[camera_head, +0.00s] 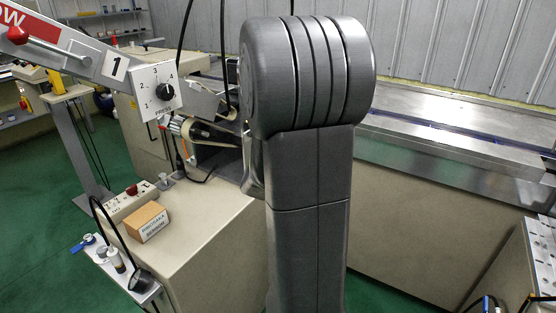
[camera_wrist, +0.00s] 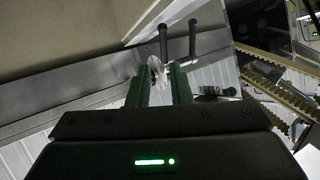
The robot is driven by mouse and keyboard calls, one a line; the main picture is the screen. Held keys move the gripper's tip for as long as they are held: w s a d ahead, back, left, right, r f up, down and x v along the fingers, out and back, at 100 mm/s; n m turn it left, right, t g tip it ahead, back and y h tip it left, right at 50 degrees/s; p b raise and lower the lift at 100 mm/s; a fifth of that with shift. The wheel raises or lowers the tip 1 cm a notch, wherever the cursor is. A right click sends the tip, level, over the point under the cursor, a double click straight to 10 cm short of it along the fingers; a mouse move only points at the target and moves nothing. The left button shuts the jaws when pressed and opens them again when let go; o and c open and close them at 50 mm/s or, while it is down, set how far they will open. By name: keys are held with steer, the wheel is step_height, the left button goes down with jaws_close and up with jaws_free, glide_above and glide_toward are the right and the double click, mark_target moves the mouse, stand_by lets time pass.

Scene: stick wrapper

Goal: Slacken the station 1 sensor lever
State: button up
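In the wrist view my gripper (camera_wrist: 161,72) shows two dark green fingers standing apart. A small shiny silver piece (camera_wrist: 156,66) shows between or just beyond their tips; I cannot tell whether they touch it. Two dark-handled levers stand past the tips, one almost in line with the gap (camera_wrist: 163,42) and one to the right (camera_wrist: 192,42). I cannot tell which of them is the station 1 sensor lever. My arm hides my gripper there.
A long metal machine bed (camera_head: 450,150) runs along the right. In the wrist view toothed belts (camera_wrist: 275,88) lie close at right.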

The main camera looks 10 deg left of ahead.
steer(key=x, duration=0.9)
steer(key=r+x, duration=0.1)
steer(key=x, duration=0.4)
steer(key=shift+w+a+f+b, duration=0.1)
steer(key=shift+w+a+b, duration=0.2)
steer(key=shift+w, duration=0.1)
jaws_close()
